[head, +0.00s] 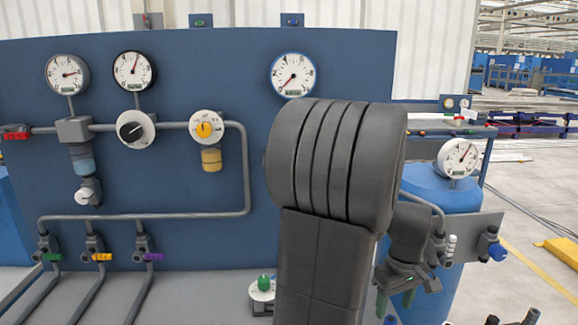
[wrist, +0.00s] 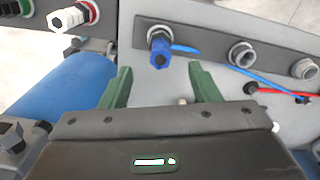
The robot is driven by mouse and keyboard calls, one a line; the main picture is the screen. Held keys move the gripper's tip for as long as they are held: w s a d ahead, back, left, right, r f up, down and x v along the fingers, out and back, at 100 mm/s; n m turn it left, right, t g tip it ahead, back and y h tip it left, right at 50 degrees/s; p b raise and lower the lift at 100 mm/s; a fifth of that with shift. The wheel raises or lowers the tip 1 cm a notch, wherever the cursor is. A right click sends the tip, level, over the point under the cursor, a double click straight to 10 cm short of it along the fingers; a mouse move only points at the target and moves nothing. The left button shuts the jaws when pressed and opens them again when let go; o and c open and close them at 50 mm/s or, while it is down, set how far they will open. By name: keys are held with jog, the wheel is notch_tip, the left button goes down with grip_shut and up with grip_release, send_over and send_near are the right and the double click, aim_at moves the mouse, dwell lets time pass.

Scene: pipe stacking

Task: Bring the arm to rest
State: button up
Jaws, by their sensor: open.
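My gripper (wrist: 158,80) is open, with its two green fingers spread apart in the wrist view. I see nothing held between them. A blue-tipped fitting (wrist: 159,52) shows beyond the fingertips, and I cannot tell how far off it is. In the head view my arm rises in the middle and bends down to the right. My gripper (head: 396,299) points downward there, low at the right, in front of the blue tank. It is partly hidden by my own arm.
A blue panel (head: 200,80) with gauges, knobs and pipes stands behind my arm. A blue tank (head: 455,205) with a gauge stands at the right. Grey plates (wrist: 215,45) with fittings and blue and red hoses lie near my fingers. Open floor (head: 535,195) is at far right.

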aim_at(391, 320)
notch_tip(391, 320, down, 7)
jog(key=shift+s+f, duration=0.1)
notch_tip(391, 320, up, 12)
jog(key=p, duration=0.9)
jog(key=shift+r, duration=0.2)
